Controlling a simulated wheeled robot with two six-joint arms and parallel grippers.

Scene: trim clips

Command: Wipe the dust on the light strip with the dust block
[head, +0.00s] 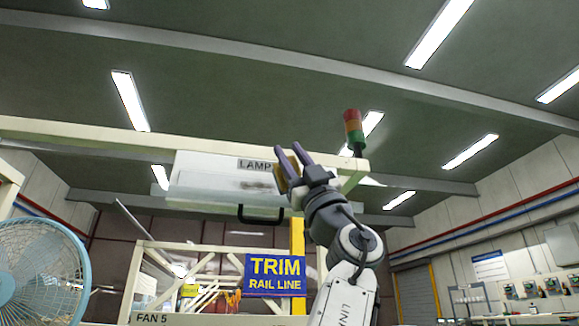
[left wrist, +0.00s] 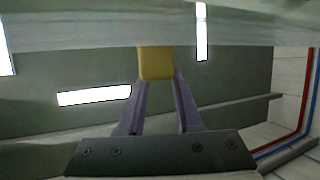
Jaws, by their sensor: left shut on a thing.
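The light strip (head: 215,178) is a long white box under a cream beam, with a LAMP label on its upper edge. Grey dust smudges (head: 255,185) show on its right half. My left gripper (head: 289,153), with purple fingers, is raised at the strip's right end and shut on the yellow-brown dust block (head: 284,178). In the left wrist view the dust block (left wrist: 157,63) sits between the fingertips, and its far end meets the edge of a pale strip-like surface (left wrist: 160,26). I cannot tell whether they touch. My right gripper is not in view.
A black handle (head: 262,215) hangs below the strip. A red, orange and green signal lamp (head: 353,130) stands by the beam's right end. A blue fan (head: 42,272) is at lower left. A blue TRIM RAIL LINE sign (head: 275,275) hangs below on a frame.

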